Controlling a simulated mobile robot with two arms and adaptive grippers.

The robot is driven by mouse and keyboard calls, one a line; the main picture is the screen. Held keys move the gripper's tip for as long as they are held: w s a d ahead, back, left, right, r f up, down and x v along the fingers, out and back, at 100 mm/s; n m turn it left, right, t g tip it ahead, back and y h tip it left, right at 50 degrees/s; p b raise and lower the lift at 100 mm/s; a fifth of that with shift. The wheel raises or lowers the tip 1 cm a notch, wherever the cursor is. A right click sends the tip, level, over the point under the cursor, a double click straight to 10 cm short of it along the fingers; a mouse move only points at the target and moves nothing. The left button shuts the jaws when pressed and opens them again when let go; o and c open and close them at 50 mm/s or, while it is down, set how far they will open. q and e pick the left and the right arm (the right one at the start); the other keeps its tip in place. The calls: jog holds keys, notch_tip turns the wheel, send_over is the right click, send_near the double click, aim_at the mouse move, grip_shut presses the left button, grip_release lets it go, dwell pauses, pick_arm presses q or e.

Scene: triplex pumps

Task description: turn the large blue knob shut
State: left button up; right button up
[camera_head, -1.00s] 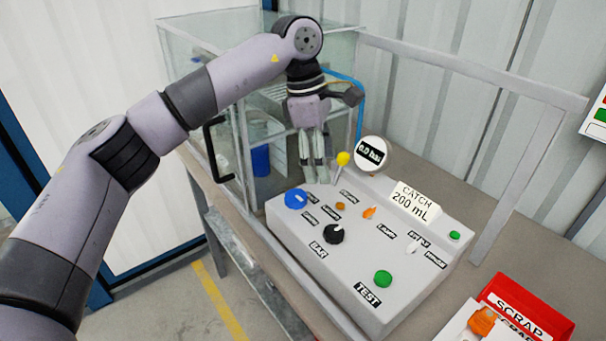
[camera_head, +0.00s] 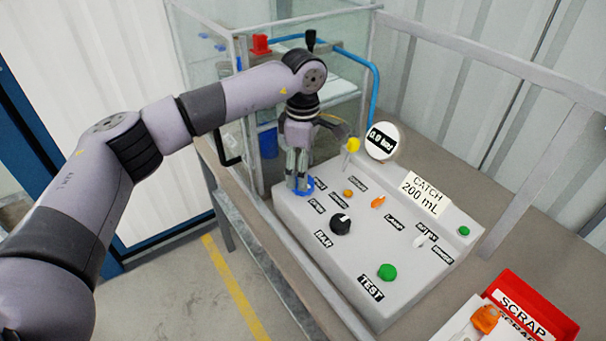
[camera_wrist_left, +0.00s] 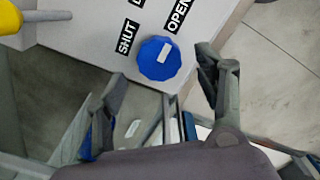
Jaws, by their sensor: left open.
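The large blue knob (camera_head: 310,186) sits at the far left corner of the grey control panel (camera_head: 300,217). My left gripper (camera_head: 298,188) is above it, pointing down, and partly hides it in the head view. In the left wrist view the faceted blue knob (camera_wrist_left: 153,68) shows whole, with a white mark on its upper right part. The SHUT label (camera_wrist_left: 126,37) is to its left and the OPEN label (camera_wrist_left: 179,15) to its upper right. My left gripper's fingers (camera_wrist_left: 163,78) are spread, one on each side of the knob, with visible gaps. My right gripper is out of view.
A yellow-tipped lever (camera_head: 353,145) and a round pressure gauge (camera_head: 382,141) stand close behind the knob. A black BAR knob (camera_head: 340,224) and a green TEST button (camera_head: 387,272) are nearer. A clear-walled enclosure (camera_head: 200,90) stands behind my arm. A red SCRAP bin (camera_head: 545,318) is at lower right.

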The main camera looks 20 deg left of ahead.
aim_at(311, 181)
pick_arm(q)
notch_tip(311, 181, down, 3)
jog(key=shift+f, duration=0.1)
jog(key=shift+w+f, duration=0.1)
jog(key=shift+f, duration=0.05)
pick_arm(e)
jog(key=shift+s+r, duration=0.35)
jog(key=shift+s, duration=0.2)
pick_arm(q)
jog(key=shift+c, duration=0.5)
jog(key=c, duration=1.1)
jog(key=shift+o, duration=0.2)
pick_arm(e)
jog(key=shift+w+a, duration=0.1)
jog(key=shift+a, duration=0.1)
